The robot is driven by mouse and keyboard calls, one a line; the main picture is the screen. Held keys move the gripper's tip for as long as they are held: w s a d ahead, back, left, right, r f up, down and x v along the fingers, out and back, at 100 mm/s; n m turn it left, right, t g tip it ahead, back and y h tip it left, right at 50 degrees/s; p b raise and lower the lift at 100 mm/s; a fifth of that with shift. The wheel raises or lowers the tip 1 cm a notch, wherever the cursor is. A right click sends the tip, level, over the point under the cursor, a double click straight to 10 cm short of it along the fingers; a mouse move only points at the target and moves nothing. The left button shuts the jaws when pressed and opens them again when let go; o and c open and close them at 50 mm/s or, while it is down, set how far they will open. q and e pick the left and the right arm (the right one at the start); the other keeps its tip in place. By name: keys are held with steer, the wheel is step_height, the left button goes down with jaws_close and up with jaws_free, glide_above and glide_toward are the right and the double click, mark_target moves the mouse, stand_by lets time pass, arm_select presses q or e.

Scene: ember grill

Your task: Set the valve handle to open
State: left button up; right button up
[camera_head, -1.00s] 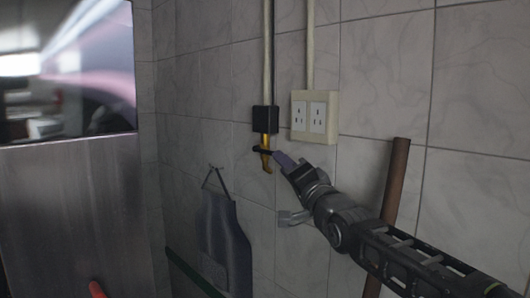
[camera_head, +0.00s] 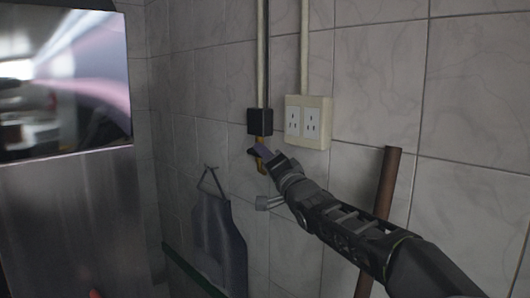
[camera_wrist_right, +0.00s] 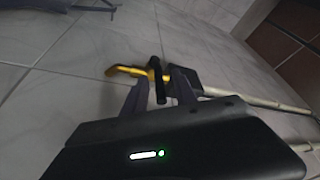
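The valve is a yellow pipe end (camera_head: 261,167) below a black box (camera_head: 260,121) on the tiled wall. In the right wrist view the yellow pipe (camera_wrist_right: 124,71) shows with its black bar handle (camera_wrist_right: 157,78). My right gripper (camera_head: 266,153) is at the valve and covers most of the handle in the head view. In the right wrist view my right gripper (camera_wrist_right: 160,92) has its fingers apart, one on each side of the handle. I cannot tell whether either finger touches it. My left gripper is not in view.
A double socket (camera_head: 308,122) sits right of the valve. An apron (camera_head: 218,240) hangs from a hook below left. A brown pole (camera_head: 386,190) leans on the wall at right, behind my arm. A metal cabinet (camera_head: 75,220) stands at left.

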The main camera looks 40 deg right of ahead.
steer(key=shift+c, duration=0.2)
jaws_close()
stand_by(1.2)
